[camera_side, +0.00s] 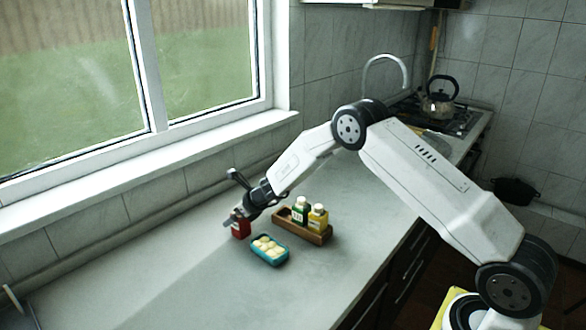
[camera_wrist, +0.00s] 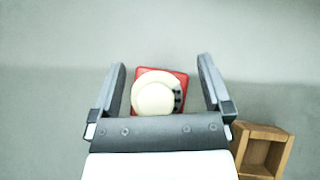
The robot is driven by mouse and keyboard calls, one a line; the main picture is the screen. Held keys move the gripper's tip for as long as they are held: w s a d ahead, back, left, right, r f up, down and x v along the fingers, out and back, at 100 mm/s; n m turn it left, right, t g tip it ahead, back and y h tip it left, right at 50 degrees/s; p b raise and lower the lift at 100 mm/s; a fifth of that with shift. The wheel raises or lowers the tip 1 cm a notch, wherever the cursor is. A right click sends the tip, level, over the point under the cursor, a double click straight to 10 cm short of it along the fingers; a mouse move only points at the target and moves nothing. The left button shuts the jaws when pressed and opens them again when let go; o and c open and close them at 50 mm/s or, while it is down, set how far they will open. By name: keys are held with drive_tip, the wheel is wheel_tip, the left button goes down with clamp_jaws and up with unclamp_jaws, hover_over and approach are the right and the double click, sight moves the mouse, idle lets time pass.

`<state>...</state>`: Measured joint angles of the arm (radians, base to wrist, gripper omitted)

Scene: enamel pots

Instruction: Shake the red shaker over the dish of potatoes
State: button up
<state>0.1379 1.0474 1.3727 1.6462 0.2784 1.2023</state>
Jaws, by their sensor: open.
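The red shaker (camera_side: 240,229) stands upright on the counter, just left of the dish. In the wrist view the red shaker (camera_wrist: 155,92) shows from above, with its pale round top between my fingers. My gripper (camera_side: 236,216) is open around the shaker's upper part in the side view. In the wrist view my gripper (camera_wrist: 165,90) has a finger on each side of the shaker, with gaps between. The teal dish (camera_side: 271,261) holds several pale potatoes (camera_side: 267,245) and sits on the counter. The dish is not in the wrist view.
A wooden rack (camera_side: 317,237) behind and right of the dish holds a green shaker (camera_side: 300,212) and a yellow shaker (camera_side: 318,219). An empty rack compartment (camera_wrist: 262,156) shows at the wrist view's lower right. The counter at the left (camera_side: 150,285) is clear.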

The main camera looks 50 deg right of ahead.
idle(0.4)
clamp_jaws()
drive_tip(key=shift+r, duration=0.1)
drive_tip(key=shift+r, duration=1.05)
drive_tip(key=s+a+f+v, duration=0.1)
drive_tip(key=s+a+v, duration=0.1)
drive_tip(key=v, duration=1.5)
drive_tip(key=shift+s+a, duration=0.25)
drive_tip(key=shift+a, duration=0.75)
drive_tip(key=shift+f, duration=0.15)
